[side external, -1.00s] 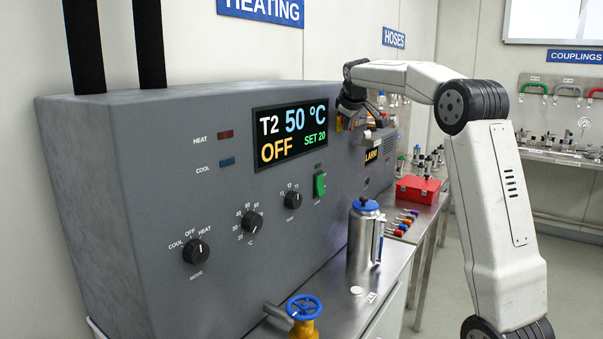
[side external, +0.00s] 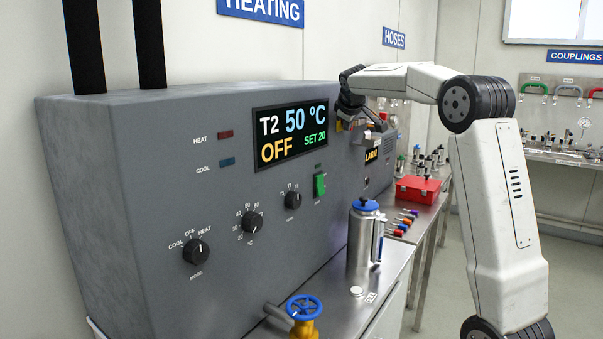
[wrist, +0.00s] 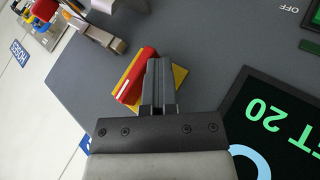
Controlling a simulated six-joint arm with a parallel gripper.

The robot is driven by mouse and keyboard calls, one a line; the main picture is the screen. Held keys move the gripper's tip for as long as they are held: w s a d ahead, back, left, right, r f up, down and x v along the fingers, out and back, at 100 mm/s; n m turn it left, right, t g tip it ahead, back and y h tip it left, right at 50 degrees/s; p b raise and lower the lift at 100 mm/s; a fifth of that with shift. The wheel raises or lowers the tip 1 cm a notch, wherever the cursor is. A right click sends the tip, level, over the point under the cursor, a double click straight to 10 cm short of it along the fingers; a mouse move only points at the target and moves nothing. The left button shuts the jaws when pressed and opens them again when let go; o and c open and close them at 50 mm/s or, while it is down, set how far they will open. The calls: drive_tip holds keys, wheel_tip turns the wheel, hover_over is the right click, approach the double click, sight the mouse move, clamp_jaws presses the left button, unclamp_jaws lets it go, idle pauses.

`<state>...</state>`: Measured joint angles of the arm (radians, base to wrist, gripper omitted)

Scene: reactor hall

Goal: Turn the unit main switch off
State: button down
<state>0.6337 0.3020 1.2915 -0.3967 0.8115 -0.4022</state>
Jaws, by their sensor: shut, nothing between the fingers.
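The main switch, a red handle (wrist: 134,80) with a pale line on a yellow plate (wrist: 180,76), shows in the wrist view on the grey panel. The handle sits slanted on the plate. My gripper (wrist: 159,66) is shut and empty, with its fingers over the plate just right of the handle; whether they touch it I cannot tell. In the side view my gripper (side external: 350,106) is high at the panel's far end. There, the yellow plate (side external: 339,125) shows only in part; the arm hides most of the switch.
The panel display (side external: 290,136) reads T2 50 °C, OFF, SET 20. A green rocker (side external: 320,184) and several knobs are on the panel. A blue-lidded steel flask (side external: 364,235), a blue valve wheel (side external: 303,307) and a red box (side external: 418,189) are below.

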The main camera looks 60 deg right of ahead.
drive_tip(key=shift+d+f+n+h, duration=0.1)
drive_tip(key=shift+f+n+h, duration=0.15)
drive_tip(key=shift+h, duration=0.55)
drive_tip(key=shift+d+f+n+h, duration=0.15)
drive_tip(key=shift+f+h, duration=0.1)
drive_tip(key=shift+h, duration=0.55)
idle(0.3)
drive_tip(key=shift+d+f+n+t+h, duration=0.2)
drive_tip(key=shift+n+t+h, duration=0.15)
drive_tip(key=shift+h, duration=0.65)
drive_tip(key=shift+d+f+n+t+h, duration=0.15)
drive_tip(key=shift+n+t+h, duration=0.2)
drive_tip(key=shift+h, duration=0.95)
drive_tip(key=shift+d+f, duration=0.2)
drive_tip(key=shift+d, duration=0.05)
idle(0.5)
drive_tip(key=shift+a, duration=0.1)
idle(1.3)
